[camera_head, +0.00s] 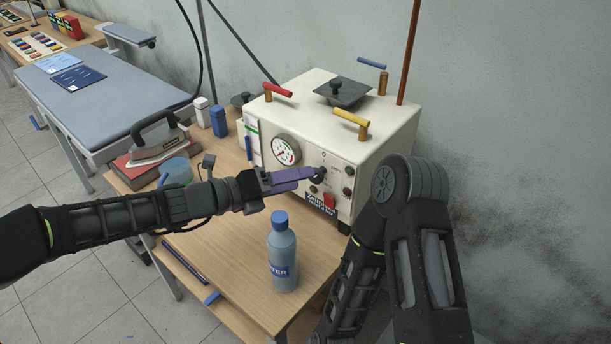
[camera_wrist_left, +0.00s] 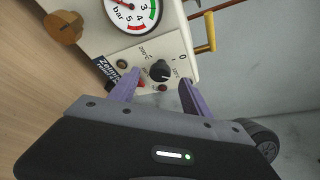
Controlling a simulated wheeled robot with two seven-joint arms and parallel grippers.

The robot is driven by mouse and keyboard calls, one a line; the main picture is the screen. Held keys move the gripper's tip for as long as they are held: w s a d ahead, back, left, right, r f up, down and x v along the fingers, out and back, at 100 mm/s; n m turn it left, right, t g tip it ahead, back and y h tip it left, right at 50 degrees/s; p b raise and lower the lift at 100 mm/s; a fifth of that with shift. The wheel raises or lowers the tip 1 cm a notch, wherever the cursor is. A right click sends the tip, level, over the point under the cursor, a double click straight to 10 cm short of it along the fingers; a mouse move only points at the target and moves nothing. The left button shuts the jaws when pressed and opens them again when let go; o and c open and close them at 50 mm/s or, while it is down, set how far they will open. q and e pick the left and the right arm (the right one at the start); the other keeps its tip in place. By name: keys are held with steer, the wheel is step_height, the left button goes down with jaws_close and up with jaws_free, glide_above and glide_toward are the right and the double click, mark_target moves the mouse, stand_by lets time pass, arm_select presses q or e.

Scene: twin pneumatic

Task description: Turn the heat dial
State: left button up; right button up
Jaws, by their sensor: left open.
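The heat dial is a black round knob (camera_head: 319,175) on the front panel of a cream-coloured steam unit (camera_head: 335,135). In the left wrist view the dial (camera_wrist_left: 160,71) sits on a pale plate with temperature marks and a 0. My left gripper (camera_head: 313,172) has purple fingers and reaches the panel from the left. In the left wrist view its open fingers (camera_wrist_left: 158,88) lie to either side of the dial, with gaps between them and the knob. Whether the tips reach as deep as the knob is hard to tell. My right gripper is not in view; only my right arm shows.
A pressure gauge (camera_head: 286,150) is left of the dial, and a red switch (camera_head: 330,200) is below it. A water bottle (camera_head: 282,255) stands on the wooden table (camera_head: 225,260) below my left gripper. An iron (camera_head: 158,140) rests at the left. Coloured handles top the unit.

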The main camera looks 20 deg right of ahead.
mark_target(318, 173)
arm_select(q)
steer(key=shift+x, duration=1.65)
steer(key=shift+r, duration=0.1)
steer(key=shift+c, duration=0.4)
jaws_close()
